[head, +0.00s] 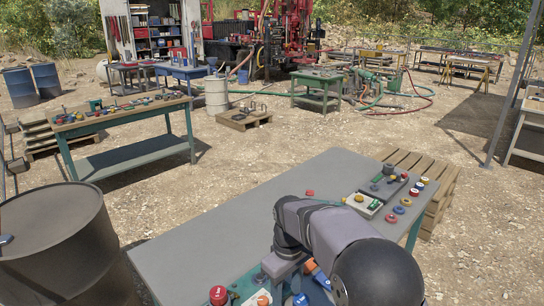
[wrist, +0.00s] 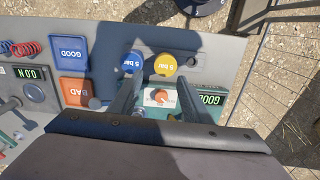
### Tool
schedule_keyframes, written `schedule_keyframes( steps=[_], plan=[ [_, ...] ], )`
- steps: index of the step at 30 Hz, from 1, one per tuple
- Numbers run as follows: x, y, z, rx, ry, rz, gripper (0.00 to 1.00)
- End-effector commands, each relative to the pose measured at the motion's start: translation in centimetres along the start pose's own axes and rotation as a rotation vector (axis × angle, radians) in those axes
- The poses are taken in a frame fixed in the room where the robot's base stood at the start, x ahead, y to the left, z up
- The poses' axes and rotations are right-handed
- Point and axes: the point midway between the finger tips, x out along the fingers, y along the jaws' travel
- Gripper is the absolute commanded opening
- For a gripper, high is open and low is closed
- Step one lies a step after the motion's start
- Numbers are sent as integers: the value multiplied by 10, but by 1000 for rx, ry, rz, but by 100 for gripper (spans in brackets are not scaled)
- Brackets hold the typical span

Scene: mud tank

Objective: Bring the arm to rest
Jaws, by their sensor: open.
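My gripper (wrist: 157,88) is open in the wrist view, its two dark fingers spread apart with nothing held between them. It hangs over the front part of the grey bench, near a small white box with an orange knob (wrist: 159,97). A blue "5 bar" disc (wrist: 132,63) and a yellow "5 bar" disc (wrist: 165,65) lie just beyond the fingertips. In the head view my arm reaches over the near edge of the grey bench (head: 215,235) and hides part of it; I cannot make out the fingers there.
A blue GOOD plate (wrist: 69,51) and an orange BAD plate (wrist: 77,91) lie left of my gripper. A tray (head: 362,205) and several coloured caps sit on the bench's right side. A dark drum (head: 60,245) stands left. The bench's left-middle is clear.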

Motion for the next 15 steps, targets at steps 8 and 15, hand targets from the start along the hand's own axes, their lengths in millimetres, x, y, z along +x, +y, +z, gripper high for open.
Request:
schedule_keyframes(
  steps=[8,15],
  plan=[
    [5,-11,112,353,2,2,44],
    [22,-40,192,605,0,2,44]
  ],
)
